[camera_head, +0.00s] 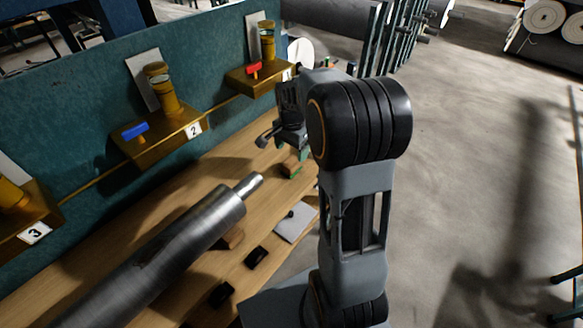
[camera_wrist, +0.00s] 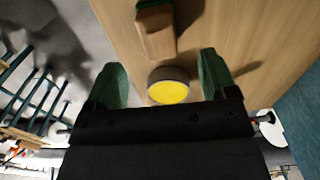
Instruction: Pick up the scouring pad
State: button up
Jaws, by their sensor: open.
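My gripper (camera_wrist: 162,62) is open in the wrist view, with one green finger on each side of a round, grey-rimmed thing with a yellow face (camera_wrist: 168,88). The disc lies on the wooden bench; I cannot tell whether it is the scouring pad or a tin. A brown block (camera_wrist: 156,32) lies just beyond the fingertips. In the head view my gripper (camera_head: 290,132) is at the bench's far end, partly hidden by my arm. A small brown and green thing (camera_head: 291,167) shows below it, too small to identify surely. The round thing is not clear there.
A large grey roll (camera_head: 160,255) lies along the wooden bench (camera_head: 190,185). A teal panel (camera_head: 70,110) with numbered brass shelves stands behind it. A light flat sheet (camera_head: 295,222) and dark small blocks (camera_head: 257,257) lie near the front edge. Open floor (camera_head: 460,170) is at right.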

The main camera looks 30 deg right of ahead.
aim_at(291, 162)
jog(key=shift+s+a+f, duration=0.1)
jog(key=shift+s+f, duration=0.05)
jog(key=shift+f, duration=3.55)
jog(key=shift+c, duration=0.4)
jog(key=c, duration=0.9)
jog(key=shift+r, duration=0.15)
jog(key=shift+c, duration=0.2)
jog(key=shift+r, duration=0.65)
jog(key=s+a+r, duration=0.3)
jog(key=s+r, duration=0.8)
jog(key=s, duration=0.2)
jog(key=shift+s+a+r, duration=0.2)
jog(key=shift+s+r, duration=0.05)
jog(key=shift+s, duration=0.05)
